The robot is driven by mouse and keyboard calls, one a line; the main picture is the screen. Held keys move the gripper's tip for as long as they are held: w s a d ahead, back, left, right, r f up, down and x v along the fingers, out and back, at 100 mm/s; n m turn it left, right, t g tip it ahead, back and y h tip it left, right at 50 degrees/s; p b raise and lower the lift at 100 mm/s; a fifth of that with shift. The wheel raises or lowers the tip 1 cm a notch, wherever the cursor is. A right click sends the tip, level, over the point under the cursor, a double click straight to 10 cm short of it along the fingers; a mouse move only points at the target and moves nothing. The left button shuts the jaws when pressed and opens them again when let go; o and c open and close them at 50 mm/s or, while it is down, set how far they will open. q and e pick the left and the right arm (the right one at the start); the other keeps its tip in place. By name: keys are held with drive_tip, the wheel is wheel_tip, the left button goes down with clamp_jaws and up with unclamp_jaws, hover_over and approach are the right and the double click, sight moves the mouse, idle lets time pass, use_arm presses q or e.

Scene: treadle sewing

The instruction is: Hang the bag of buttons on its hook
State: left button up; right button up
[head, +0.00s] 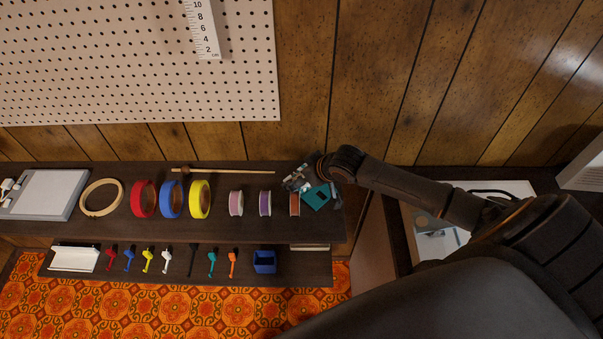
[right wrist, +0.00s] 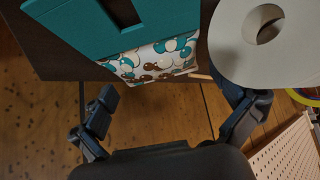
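The bag of buttons has a teal header card (head: 317,196) with a slot in it, and lies at the right end of the upper shelf. In the right wrist view its patterned pouch (right wrist: 155,60), printed or filled with teal, white and brown button shapes, shows below the teal card (right wrist: 125,22). My right gripper (right wrist: 172,100) is open, its two fingers apart on either side of the pouch's near end with nothing between them. In the head view the right gripper (head: 304,180) is over the bag and partly hides it. I cannot make out the bag's hook. My left gripper is out of view.
A spool (right wrist: 262,35) stands close to the right finger. Spools, tape rolls (head: 171,198), a hoop (head: 101,197) and a wooden stick share the upper shelf (head: 265,215). Small coloured pieces (head: 147,261) and a blue box (head: 264,262) are below. A pegboard (head: 120,60) with a ruler (head: 204,30) hangs on the wall.

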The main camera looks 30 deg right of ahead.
drive_tip(key=shift+r, duration=0.25)
drive_tip(key=v, duration=1.2)
drive_tip(key=shift+s+f, duration=0.1)
drive_tip(key=shift+f, duration=0.05)
